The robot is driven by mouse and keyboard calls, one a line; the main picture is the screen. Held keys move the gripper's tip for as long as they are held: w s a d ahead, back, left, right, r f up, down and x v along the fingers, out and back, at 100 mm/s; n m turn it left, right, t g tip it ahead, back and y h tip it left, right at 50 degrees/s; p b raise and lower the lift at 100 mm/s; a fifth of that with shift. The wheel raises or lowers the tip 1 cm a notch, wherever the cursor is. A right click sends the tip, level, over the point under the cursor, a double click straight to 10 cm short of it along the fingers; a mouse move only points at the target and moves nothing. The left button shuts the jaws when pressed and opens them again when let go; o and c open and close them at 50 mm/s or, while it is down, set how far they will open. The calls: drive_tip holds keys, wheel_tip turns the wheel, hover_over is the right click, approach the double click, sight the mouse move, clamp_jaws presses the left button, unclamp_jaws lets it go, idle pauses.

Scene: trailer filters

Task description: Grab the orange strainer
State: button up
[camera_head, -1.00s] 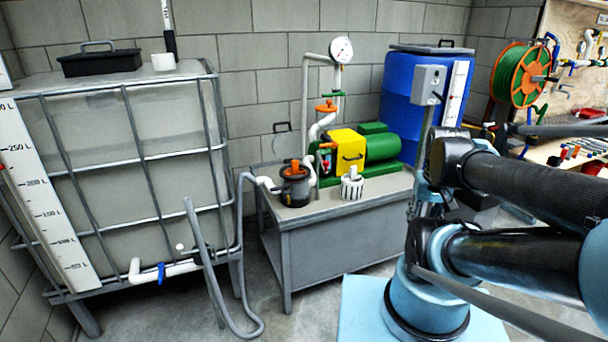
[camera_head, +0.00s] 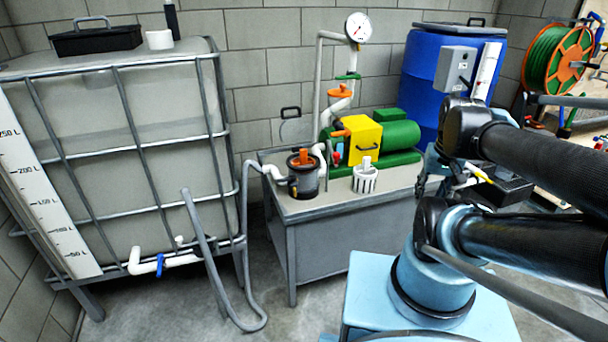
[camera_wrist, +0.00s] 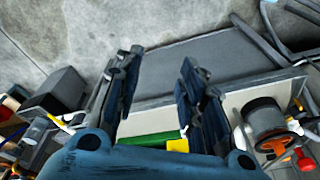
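A dark, see-through strainer pot with an orange cap (camera_head: 303,175) stands at the left front of the grey bench (camera_head: 335,240) and joins white pipes. In the wrist view the pot (camera_wrist: 263,118) is at the right, beyond my right finger. A white slotted basket (camera_head: 365,179) stands to its right on the bench. In the wrist view my gripper (camera_wrist: 158,85) has its two dark blue fingers well apart, with nothing between them. In the head view my arm stands right of the bench, and its finger opening cannot be made out there.
A yellow and green pump (camera_head: 375,140) stands behind the basket. A pipe with a gauge (camera_head: 358,27) rises behind the pot. A caged tank (camera_head: 120,140) and a grey hose (camera_head: 250,240) are to the left. A blue barrel (camera_head: 425,75) stands behind. Floor before the bench is clear.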

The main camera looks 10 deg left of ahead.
drive_tip(key=w+a+r+m+g+y, duration=0.1)
drive_tip(key=w+a+r+m, duration=0.2)
drive_tip(key=w+a+r, duration=0.45)
wheel_tip(320, 180, up, 5)
drive_tip(key=m+g+y, duration=0.3)
drive_tip(key=m+g, duration=0.1)
drive_tip(key=m, duration=0.4)
hover_over(304, 149)
drive_tip(key=w+d, duration=0.3)
drive_tip(key=d, duration=0.3)
drive_tip(key=x, duration=1.2)
drive_tip(key=shift+w+d, duration=0.1)
drive_tip(key=shift+w, duration=0.2)
drive_tip(key=shift+w+x, duration=0.15)
drive_tip(key=shift+x, duration=1.15)
drive_tip(key=shift+w+x, duration=0.15)
drive_tip(key=shift+x, duration=1.2)
clamp_jaws()
